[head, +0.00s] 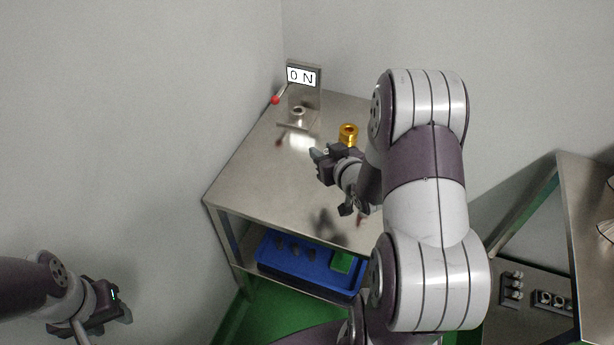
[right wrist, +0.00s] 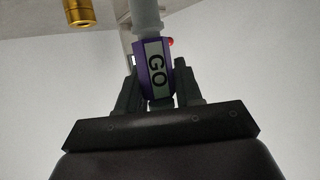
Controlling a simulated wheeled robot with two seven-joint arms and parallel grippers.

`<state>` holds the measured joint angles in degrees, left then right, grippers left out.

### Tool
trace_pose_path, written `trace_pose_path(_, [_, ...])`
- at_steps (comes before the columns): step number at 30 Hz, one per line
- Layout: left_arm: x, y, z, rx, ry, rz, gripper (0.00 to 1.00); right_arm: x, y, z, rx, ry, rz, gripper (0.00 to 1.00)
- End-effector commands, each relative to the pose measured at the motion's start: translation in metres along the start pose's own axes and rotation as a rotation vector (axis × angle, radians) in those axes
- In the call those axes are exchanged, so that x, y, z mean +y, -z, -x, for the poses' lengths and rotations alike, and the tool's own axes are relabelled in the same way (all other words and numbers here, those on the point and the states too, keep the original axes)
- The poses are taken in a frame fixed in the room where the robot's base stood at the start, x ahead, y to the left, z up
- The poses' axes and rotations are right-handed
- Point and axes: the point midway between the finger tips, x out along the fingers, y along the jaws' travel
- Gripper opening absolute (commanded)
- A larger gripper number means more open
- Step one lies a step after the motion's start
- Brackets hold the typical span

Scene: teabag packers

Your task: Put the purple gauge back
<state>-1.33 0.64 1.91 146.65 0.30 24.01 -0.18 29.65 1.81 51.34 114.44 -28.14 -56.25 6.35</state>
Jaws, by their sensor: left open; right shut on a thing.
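The purple gauge (right wrist: 146,68), with a pale "GO" label and a light grey cylindrical end, is between the fingers of my right gripper (right wrist: 159,92) in the right wrist view. The gripper is shut on it. In the head view my right gripper (head: 326,166) is over the steel table (head: 260,172), and the gauge cannot be made out there. My left gripper (head: 118,305) is open and empty at the lower left, away from the table. A blue tray (head: 283,267) with dark slots and a green patch sits on the shelf below the tabletop.
A brass cylinder (head: 348,134) stands beyond my right gripper. A fixture with an "ON" sign (head: 301,76) and a red-knobbed lever (head: 275,99) stands at the table's back. Walls close in behind. Another table (head: 588,190) is at the right.

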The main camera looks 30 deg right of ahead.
Motion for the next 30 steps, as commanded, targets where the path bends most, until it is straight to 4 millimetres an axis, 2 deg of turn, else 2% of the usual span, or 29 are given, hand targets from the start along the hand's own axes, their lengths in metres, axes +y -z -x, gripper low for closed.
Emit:
trace_pose_path(1, [0.0, 0.0, -0.002, 0.0, 0.0, 0.0, 0.43, -0.01, -0.005, -0.014, -0.002, 0.007, 0.001, 0.0])
trace_pose_path(4, [0.0, -0.001, -0.003, 0.0, 0.0, 0.0, 0.43, -0.022, -0.009, -0.034, -0.001, 0.004, 0.002, 0.0])
trace_pose_path(8, [0.0, -0.001, -0.004, 0.0, 0.0, 0.0, 0.43, -0.028, -0.014, -0.047, -0.001, 0.001, -0.001, 0.0])
trace_pose_path(12, [0.0, -0.001, -0.007, 0.0, 0.0, 0.0, 0.43, -0.028, -0.039, -0.057, -0.004, -0.001, -0.001, 0.0])
trace_pose_path(15, [0.0, -0.001, -0.007, 0.0, 0.0, 0.0, 0.43, -0.028, -0.048, -0.062, -0.001, -0.001, -0.001, 0.0])
trace_pose_path(26, [0.0, -0.002, -0.011, 0.0, 0.0, 0.0, 0.43, -0.028, -0.053, -0.063, 0.001, -0.001, -0.001, 0.0])
trace_pose_path(27, [0.0, -0.001, -0.011, 0.0, 0.0, 0.0, 0.43, -0.028, -0.052, -0.063, 0.0, -0.001, -0.001, 0.41])
trace_pose_path(29, [0.0, -0.001, -0.01, 0.0, 0.0, 0.0, 0.43, -0.028, -0.051, -0.063, 0.0, -0.001, -0.001, 0.6])
trace_pose_path(30, [0.0, -0.001, -0.01, 0.0, 0.0, 0.0, 0.43, -0.028, -0.051, -0.063, 0.0, -0.001, -0.001, 0.6])
